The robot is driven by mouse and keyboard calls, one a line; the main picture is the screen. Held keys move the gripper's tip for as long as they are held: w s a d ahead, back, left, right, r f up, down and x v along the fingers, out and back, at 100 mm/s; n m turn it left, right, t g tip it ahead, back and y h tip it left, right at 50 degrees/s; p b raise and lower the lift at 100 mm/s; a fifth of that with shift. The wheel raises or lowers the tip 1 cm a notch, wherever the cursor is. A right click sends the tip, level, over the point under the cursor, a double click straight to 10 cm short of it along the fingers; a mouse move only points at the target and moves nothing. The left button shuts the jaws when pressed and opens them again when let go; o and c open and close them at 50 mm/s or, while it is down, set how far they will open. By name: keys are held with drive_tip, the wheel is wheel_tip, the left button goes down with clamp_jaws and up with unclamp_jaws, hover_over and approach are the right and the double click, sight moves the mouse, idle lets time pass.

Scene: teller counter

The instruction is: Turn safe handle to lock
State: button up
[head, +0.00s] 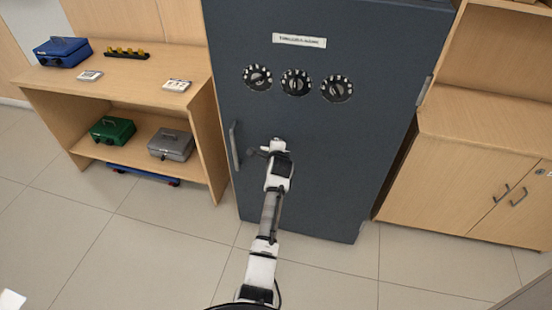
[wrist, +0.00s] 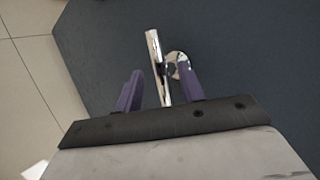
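The safe (head: 330,190) is a large dark grey-blue box with a shut door in the head view. The safe handle (wrist: 153,45) is a shiny chrome bar with a round hub (wrist: 178,58) on the door, seen in the wrist view. My gripper (wrist: 158,67) is open, with two purple fingers either side of the chrome bar. The right finger is close to the bar and hub; a gap shows between the left finger and the bar. Contact cannot be told. In the head view my gripper (head: 264,150) is at the door's lower left and mostly hides the handle.
Three black dials (head: 295,82) sit above on the door, under a white label (head: 299,40). A grey vertical pull (head: 234,147) is just left of my gripper. A wooden shelf with cash boxes (head: 170,145) stands left, a wooden cabinet (head: 470,160) right. Floor in front is clear.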

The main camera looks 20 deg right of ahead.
drive_tip(key=b+v, duration=0.1)
drive_tip(key=v, duration=0.8)
drive_tip(key=shift+s+r, duration=0.2)
drive_tip(key=shift+a, duration=0.1)
